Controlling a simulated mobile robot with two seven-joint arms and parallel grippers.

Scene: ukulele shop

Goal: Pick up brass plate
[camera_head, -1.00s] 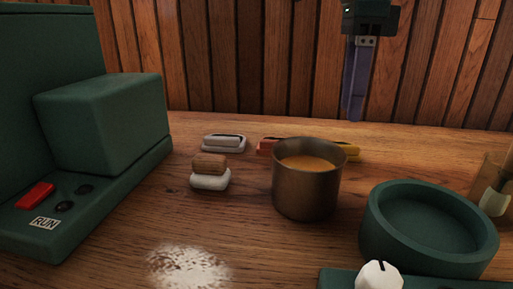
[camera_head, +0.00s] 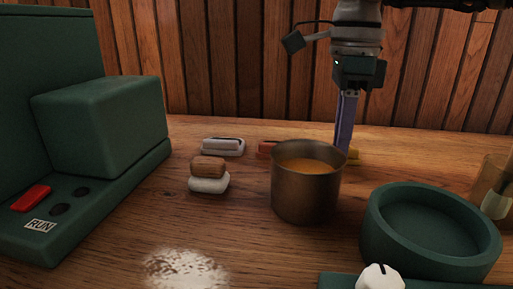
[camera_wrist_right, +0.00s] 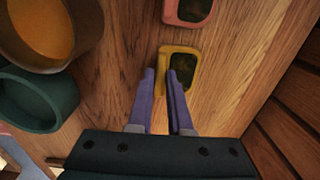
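The brass plate looks like a yellow block with a dark inset top. In the head view (camera_head: 355,154) only a sliver shows behind the metal cup and beside my right gripper (camera_head: 345,142). In the right wrist view the brass plate (camera_wrist_right: 166,62) lies on the wood at the fingertips. My left gripper is not in view.
A metal cup of orange-brown liquid (camera_head: 305,192) stands in front of the plate. A reddish plate (camera_wrist_right: 188,21) lies beside the brass one, a silver plate (camera_head: 222,147) farther left. A green round dish (camera_head: 376,232) is front right, a green machine (camera_head: 100,125) left.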

